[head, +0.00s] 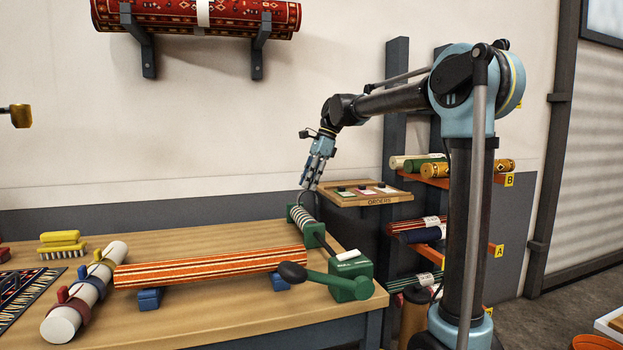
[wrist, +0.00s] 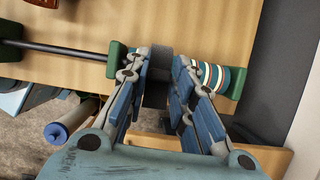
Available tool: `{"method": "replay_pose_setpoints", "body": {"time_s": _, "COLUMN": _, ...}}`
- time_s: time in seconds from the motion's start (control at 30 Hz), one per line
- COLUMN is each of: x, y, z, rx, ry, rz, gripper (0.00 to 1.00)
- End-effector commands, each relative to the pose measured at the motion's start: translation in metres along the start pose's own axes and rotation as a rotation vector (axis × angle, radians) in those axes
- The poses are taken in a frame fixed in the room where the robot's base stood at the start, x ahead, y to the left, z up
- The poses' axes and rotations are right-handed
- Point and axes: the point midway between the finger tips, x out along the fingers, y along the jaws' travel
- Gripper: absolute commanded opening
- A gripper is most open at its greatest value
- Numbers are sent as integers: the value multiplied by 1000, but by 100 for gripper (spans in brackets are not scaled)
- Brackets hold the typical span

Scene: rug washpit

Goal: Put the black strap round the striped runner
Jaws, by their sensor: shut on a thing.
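The striped runner (head: 205,267) is an orange, red and cream roll lying across two blue supports on the bench. No strap shows round it. My gripper (head: 313,184) points down above the green holder at the back right of the bench, well apart from the runner. In the wrist view my gripper (wrist: 160,95) is closed on a dark band, which I take for the black strap (wrist: 159,66). The strap also shows as a thin dark loop (head: 304,200) under the fingertips. Its lower part is hard to make out.
A green holder (head: 301,214) carries several striped rings on a rod. A green box (head: 347,287) with a black-knobbed lever stands by the runner's right end. A white tube (head: 83,297) with coloured straps lies left. A wooden orders tray (head: 373,200) is right of my gripper.

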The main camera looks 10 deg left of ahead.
Motion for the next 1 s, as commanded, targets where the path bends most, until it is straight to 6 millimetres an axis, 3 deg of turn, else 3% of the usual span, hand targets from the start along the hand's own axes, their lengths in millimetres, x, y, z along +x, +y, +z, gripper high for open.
{"method": "replay_pose_setpoints", "body": {"time_s": 1.0, "x": 60, "y": -1, "z": -27, "rx": 3, "ry": 0, "rz": -1, "gripper": 7}}
